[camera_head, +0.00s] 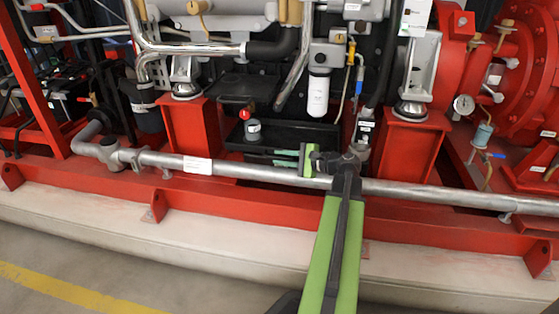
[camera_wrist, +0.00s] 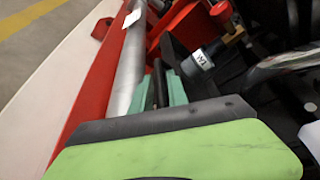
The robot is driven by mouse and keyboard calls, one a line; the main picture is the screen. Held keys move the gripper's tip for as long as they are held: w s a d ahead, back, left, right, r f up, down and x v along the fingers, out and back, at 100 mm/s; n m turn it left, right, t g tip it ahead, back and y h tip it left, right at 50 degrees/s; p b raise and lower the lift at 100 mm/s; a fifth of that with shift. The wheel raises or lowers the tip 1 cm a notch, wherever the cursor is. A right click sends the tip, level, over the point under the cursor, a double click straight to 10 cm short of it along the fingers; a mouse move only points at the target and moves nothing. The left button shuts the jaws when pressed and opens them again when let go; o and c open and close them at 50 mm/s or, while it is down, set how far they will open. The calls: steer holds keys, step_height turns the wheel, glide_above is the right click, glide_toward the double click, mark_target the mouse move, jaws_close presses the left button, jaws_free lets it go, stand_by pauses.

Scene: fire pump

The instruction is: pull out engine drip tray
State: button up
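The engine drip tray (camera_head: 322,137) is a black open tray under the engine, between two red supports, behind the silver pipe. In the wrist view, a dark surface that looks like the tray (camera_wrist: 232,72) lies right of the fingers. My gripper (camera_head: 274,158) points left along the tray's front side, just above the pipe. Its two teal fingers (camera_wrist: 161,82) are apart, with a dark strip showing between them. I cannot tell whether that strip is the tray's edge or only the gap. My green wrist housing hides part of the tray.
The silver pipe (camera_head: 240,168) runs across the front, close under my gripper. Red supports (camera_head: 197,131) (camera_head: 410,145) flank the tray. The floor (camera_head: 130,270) in front is clear.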

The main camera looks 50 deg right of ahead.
steer(key=shift+w+a+f, duration=0.15)
steer(key=shift+w, duration=0.5)
jaws_close()
stand_by(0.9)
